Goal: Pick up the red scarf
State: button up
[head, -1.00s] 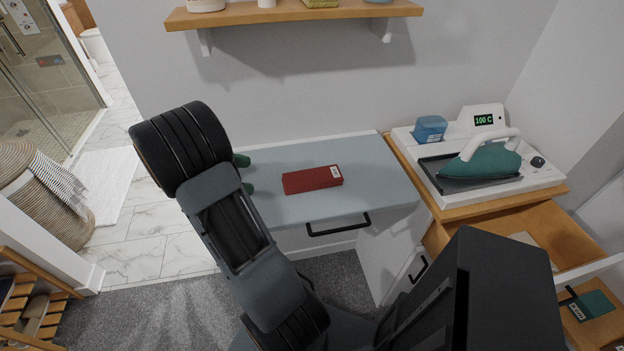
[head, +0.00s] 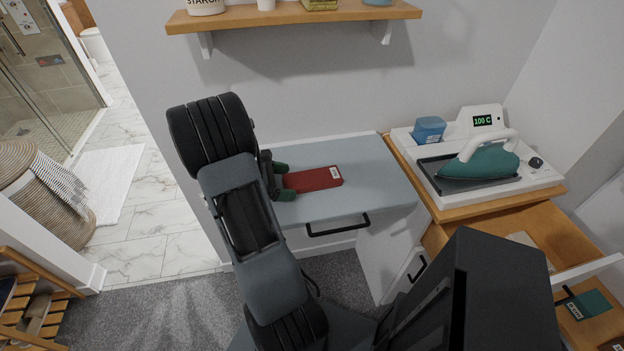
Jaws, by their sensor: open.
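The red scarf (head: 316,179) lies folded flat on the blue-grey top of a low cabinet (head: 370,180), with a small white label at its right corner. My gripper (head: 283,181) is at the scarf's left end, its green fingertips one behind the other and apart. The fingertips overlap the scarf's left end in the picture; I cannot tell whether they touch it. My arm hides the left part of the cabinet top.
A teal iron (head: 480,160) rests on a white station (head: 445,192) reading 100 C, on a wooden unit at right with an open drawer (head: 530,248). A wooden shelf (head: 300,16) hangs above. The cabinet top right of the scarf is clear.

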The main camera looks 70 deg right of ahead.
jog(key=shift+s+d+f, duration=0.1)
jog(key=shift+s, duration=0.05)
jog(key=shift+c, duration=0.4)
jog(key=c, duration=0.9)
